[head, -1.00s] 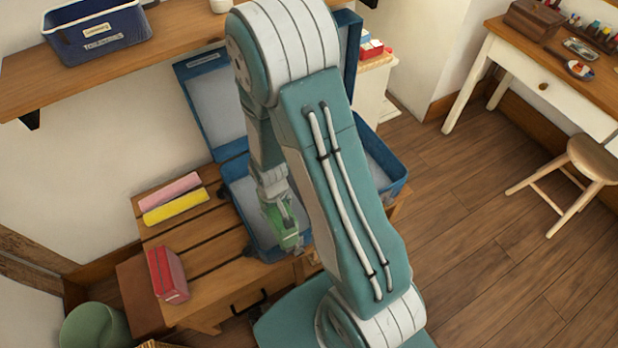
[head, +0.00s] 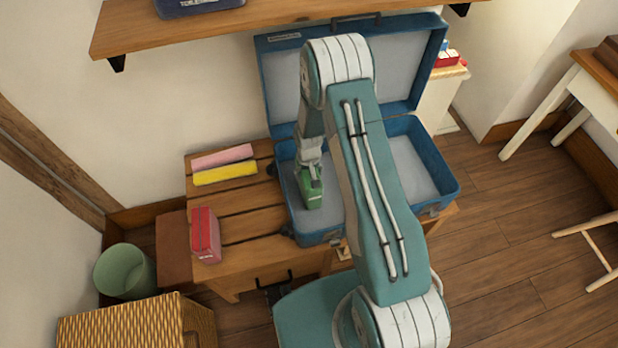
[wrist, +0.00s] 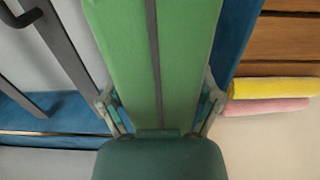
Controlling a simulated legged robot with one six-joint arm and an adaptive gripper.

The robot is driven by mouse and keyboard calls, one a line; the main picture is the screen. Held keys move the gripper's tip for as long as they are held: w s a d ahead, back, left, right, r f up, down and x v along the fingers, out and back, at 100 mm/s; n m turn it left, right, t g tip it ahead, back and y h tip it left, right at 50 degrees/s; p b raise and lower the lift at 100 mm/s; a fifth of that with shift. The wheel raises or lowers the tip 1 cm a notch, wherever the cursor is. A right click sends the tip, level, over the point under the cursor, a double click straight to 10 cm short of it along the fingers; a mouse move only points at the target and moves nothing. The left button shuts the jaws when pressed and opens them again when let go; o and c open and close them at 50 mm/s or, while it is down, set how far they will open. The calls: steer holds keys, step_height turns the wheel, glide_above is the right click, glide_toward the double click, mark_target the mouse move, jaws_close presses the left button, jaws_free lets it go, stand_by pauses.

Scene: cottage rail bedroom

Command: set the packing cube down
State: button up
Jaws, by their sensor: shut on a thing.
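The green packing cube (head: 312,192), with a dark seam down its middle, is in my gripper (head: 309,171). It is over or inside the left part of the open blue suitcase's base (head: 447,178). I cannot tell whether it touches the suitcase floor. In the wrist view the green cube (wrist: 122,40) fills the middle. My gripper's fingers (wrist: 160,108) press on its two sides, with blue suitcase wall beside it. My arm hides part of the suitcase's middle in the head view.
The suitcase lies on a slatted wooden bench (head: 240,228). Left of it are a pink roll (head: 222,157), a yellow roll (head: 225,174) and a red case (head: 205,235). The raised lid (head: 400,75) stands behind, under a shelf (head: 200,35). The suitcase's right side looks empty.

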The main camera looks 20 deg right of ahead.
step_height(320, 180, down, 3)
steer(key=shift+r, duration=0.1)
steer(key=shift+d+f, duration=0.25)
steer(key=shift+d, duration=0.25)
steer(key=o, duration=1.1)
steer(key=shift+a, duration=0.3)
